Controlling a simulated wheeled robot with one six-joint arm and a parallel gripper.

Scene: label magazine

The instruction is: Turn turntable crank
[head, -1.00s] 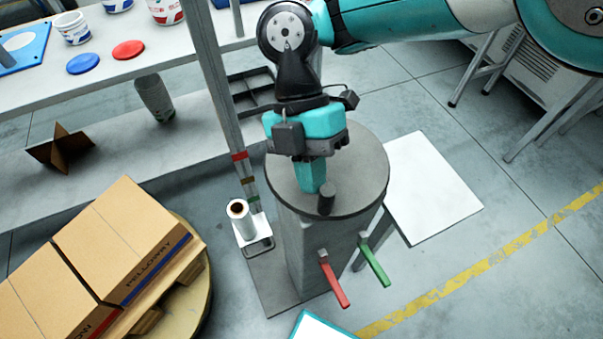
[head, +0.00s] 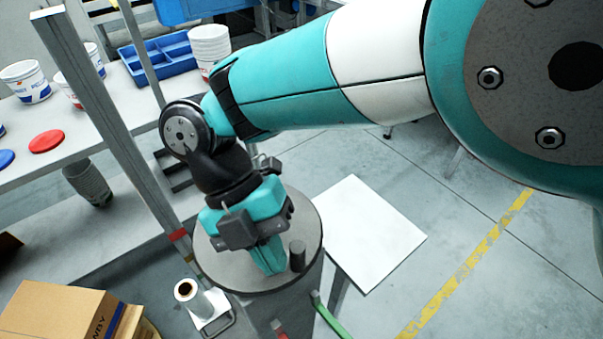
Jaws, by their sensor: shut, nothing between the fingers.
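A round grey disc (head: 220,272) tops a grey pedestal in the head view, with a short dark upright peg (head: 297,256) near its edge; it looks like the crank and its knob. My gripper (head: 270,262) points down over the disc, its teal fingers shut and empty, just left of the peg. I cannot tell whether the fingers touch the peg or the disc. A cardboard box (head: 55,312) stands at the lower left; the round turntable under it is almost wholly out of view.
Red (head: 280,330) and green (head: 330,318) levers stick out below the disc. A white roll (head: 190,294) stands on a small bracket at its left, near an upright metal post (head: 110,130). A white panel (head: 370,232) lies to the right. A bench with tubs (head: 25,82) is behind.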

